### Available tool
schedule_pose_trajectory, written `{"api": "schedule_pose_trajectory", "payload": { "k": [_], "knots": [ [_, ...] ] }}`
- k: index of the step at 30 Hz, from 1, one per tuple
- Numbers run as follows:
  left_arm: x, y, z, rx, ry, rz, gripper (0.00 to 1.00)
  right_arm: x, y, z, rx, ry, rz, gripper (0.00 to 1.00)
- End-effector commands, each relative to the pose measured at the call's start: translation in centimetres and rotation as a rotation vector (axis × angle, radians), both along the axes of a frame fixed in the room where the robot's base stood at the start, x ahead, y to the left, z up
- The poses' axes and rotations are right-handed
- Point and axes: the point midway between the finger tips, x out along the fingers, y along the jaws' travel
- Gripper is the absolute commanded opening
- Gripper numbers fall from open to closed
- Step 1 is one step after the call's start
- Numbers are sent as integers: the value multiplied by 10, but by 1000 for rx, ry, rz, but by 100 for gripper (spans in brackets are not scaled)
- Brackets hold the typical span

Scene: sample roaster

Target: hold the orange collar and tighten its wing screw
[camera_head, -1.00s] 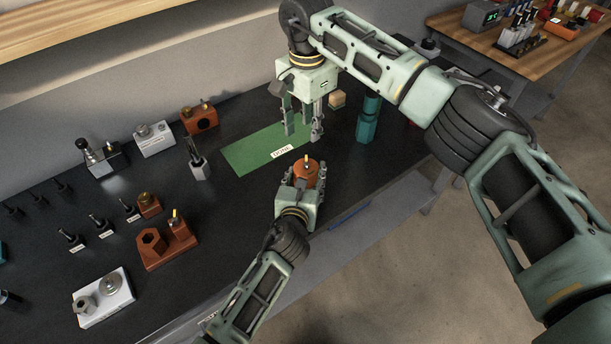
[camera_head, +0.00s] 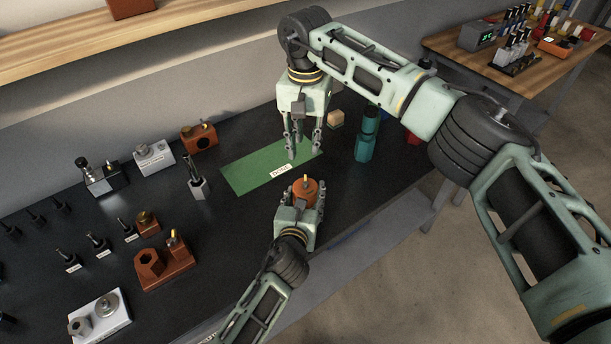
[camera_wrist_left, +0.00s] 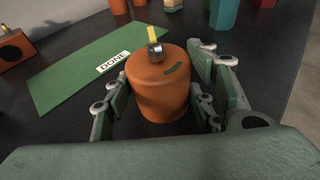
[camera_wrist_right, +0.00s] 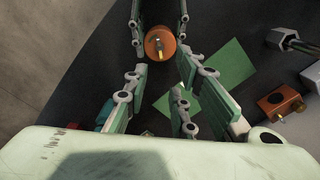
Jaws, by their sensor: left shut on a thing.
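The orange collar (camera_head: 306,193) is a short upright cylinder at the bench's front edge. My left gripper (camera_head: 305,203) is shut on it, with fingers on both sides, as the left wrist view also shows around the collar (camera_wrist_left: 160,92). On the collar's top is the wing screw (camera_wrist_left: 154,47), a small metal piece with a yellow tab pointing up. A dark curved mark lies beside it. My right gripper (camera_head: 304,150) is open and empty, pointing down over the green mat, behind and above the collar. The right wrist view shows the collar (camera_wrist_right: 160,42) ahead, beyond its fingers.
The green mat (camera_head: 245,178) marked DONE lies bare behind the collar. A teal holder (camera_head: 365,146) and a small wooden block (camera_head: 336,119) stand to the right. An orange two-part fixture (camera_head: 165,262), a grey-white tray (camera_head: 101,318) and several dark tools are at left.

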Motion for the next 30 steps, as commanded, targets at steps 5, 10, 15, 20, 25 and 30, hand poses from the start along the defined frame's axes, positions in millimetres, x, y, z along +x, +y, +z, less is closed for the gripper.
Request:
{"api": "schedule_pose_trajectory", "payload": {
  "k": [5, 10, 15, 20, 25, 30],
  "knots": [
    [0, 0, 0, 1, 1, 1, 16, 0, -1, 4, -1, 0, 211, 24],
    [0, 0, 0, 1, 1, 1, 16, -1, -1, 0, -1, 3, 288, 24],
    [0, 0, 0, 1, 1, 1, 16, -2, 0, -25, 0, 6, 291, 24],
    [0, 0, 0, 1, 1, 1, 16, -2, 0, -58, 0, 7, 289, 24],
    [0, 0, 0, 1, 1, 1, 16, -2, 0, -88, 1, 4, 289, 24],
    [0, 0, 0, 1, 1, 1, 16, -1, 0, -108, 1, 3, 288, 24]
  ]
}}
